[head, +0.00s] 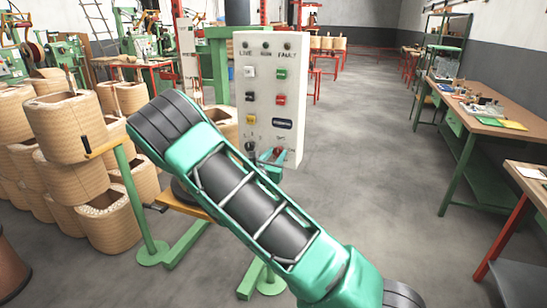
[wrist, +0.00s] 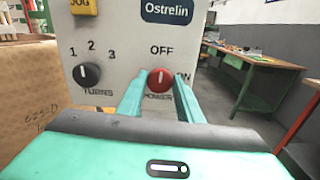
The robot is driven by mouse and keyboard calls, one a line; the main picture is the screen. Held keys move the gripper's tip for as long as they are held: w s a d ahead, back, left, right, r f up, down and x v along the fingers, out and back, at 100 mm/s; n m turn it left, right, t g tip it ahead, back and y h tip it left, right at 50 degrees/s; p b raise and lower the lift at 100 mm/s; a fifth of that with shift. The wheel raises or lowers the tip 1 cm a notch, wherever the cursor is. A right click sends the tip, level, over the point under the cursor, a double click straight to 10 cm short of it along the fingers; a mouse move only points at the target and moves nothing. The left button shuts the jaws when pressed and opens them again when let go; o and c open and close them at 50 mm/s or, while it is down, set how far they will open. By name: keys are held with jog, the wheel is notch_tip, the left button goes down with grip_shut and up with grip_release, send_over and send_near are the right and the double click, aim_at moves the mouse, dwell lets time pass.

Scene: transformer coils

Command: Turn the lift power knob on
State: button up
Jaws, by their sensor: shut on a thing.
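A white control panel (head: 250,100) stands upright on a green stand, and its lower part fills the wrist view (wrist: 115,35). A red round knob (wrist: 160,80) is low on it, with OFF printed above and ON to its right. Its white mark points up, toward OFF. The label under it is hard to read. My gripper (wrist: 161,88) is shut on the red knob, one teal finger on each side. In the head view the gripper (head: 271,157) is at the panel's lower right, partly behind my arm.
A black knob (wrist: 87,75) marked 1, 2, 3 and TURNS is left of the red knob. Coloured buttons (head: 281,74) sit higher on the panel. Several wound coils (head: 65,120) are stacked at the left. A workbench (head: 490,110) stands at the right, with clear floor between.

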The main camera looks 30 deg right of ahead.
jog(key=m, duration=0.4)
jog(key=shift+m, duration=0.3)
jog(key=m, duration=0.4)
jog(key=shift+s+f+m, duration=0.15)
jog(key=shift+m, duration=0.15)
jog(key=m, duration=0.4)
jog(key=shift+f, duration=0.1)
jog(key=shift+s+f+m, duration=0.1)
jog(key=shift+f+m, duration=0.05)
jog(key=shift+m, duration=1.85)
jog(key=o, duration=0.8)
jog(key=shift+o, duration=1.1)
jog(key=shift+d, duration=0.1)
